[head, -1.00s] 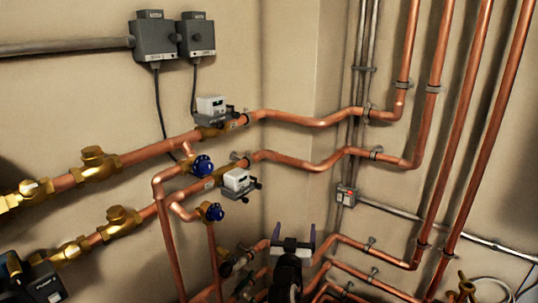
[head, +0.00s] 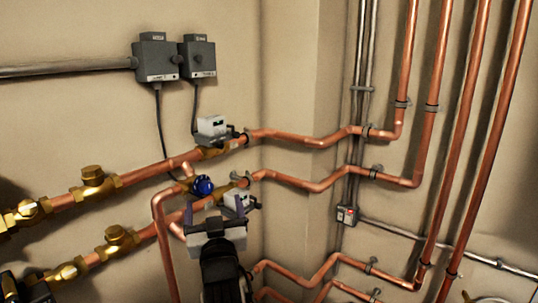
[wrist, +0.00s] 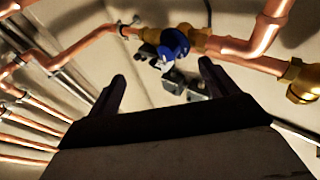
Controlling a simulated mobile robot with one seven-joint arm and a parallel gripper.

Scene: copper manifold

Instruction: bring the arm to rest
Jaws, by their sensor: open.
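My gripper (head: 214,210) is raised in front of the copper pipes, at the lower middle of the head view. Its two fingers point up and stand apart with nothing between them. In the wrist view the gripper (wrist: 162,72) also shows open and empty. In the head view its fingers overlap the lower white-and-grey meter box (head: 240,202), partly covering it. A blue valve knob (head: 203,186) shows just above the left finger. The same kind of blue knob (wrist: 174,43) appears beyond the fingers in the wrist view. I cannot tell the exact gap to the pipes.
An upper meter box (head: 212,130) sits on the upper pipe. Brass fittings (head: 93,182) line the left pipes. Two grey wall boxes (head: 156,60) hang above. Bare wall (head: 290,80) lies between.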

